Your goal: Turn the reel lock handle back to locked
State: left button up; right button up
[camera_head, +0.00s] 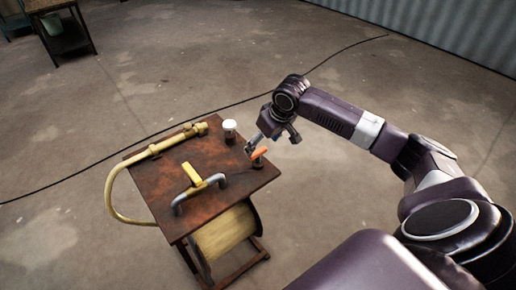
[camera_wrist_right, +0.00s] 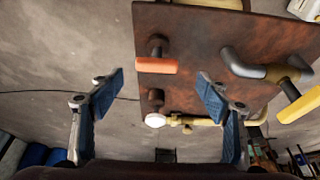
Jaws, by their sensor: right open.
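An orange handle (camera_head: 259,153) sticks up at the right edge of a rusty brown bench top (camera_head: 222,160). In the right wrist view, the orange handle (camera_wrist_right: 156,66) lies crosswise on a dark post. A yellow lever (camera_head: 191,173) sits on a grey bent pipe (camera_head: 184,198) nearer the bench's front; no label shows which is the reel lock. My right gripper (camera_head: 272,143) is open and empty by the orange handle. In its wrist view, the blue-padded fingers (camera_wrist_right: 162,82) are apart, with the orange handle between them in the picture; contact is not visible. My left gripper is out of view.
A wooden reel (camera_head: 223,235) hangs under the bench top. A yellow hose (camera_head: 110,195) loops off its left side to a yellow pipe (camera_head: 165,145). A white-topped fitting (camera_head: 229,126) stands at the back. A black cable (camera_head: 90,175) crosses the open concrete floor.

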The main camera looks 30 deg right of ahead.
aim_at(258, 151)
jog(key=x, duration=0.5)
jog(key=p+x, duration=0.1)
jog(key=x, duration=0.1)
jog(key=shift+w+d+f, duration=0.15)
jog(key=shift+w+d, duration=0.1)
jog(key=shift+w, duration=0.1)
jog(key=shift+c, duration=0.3)
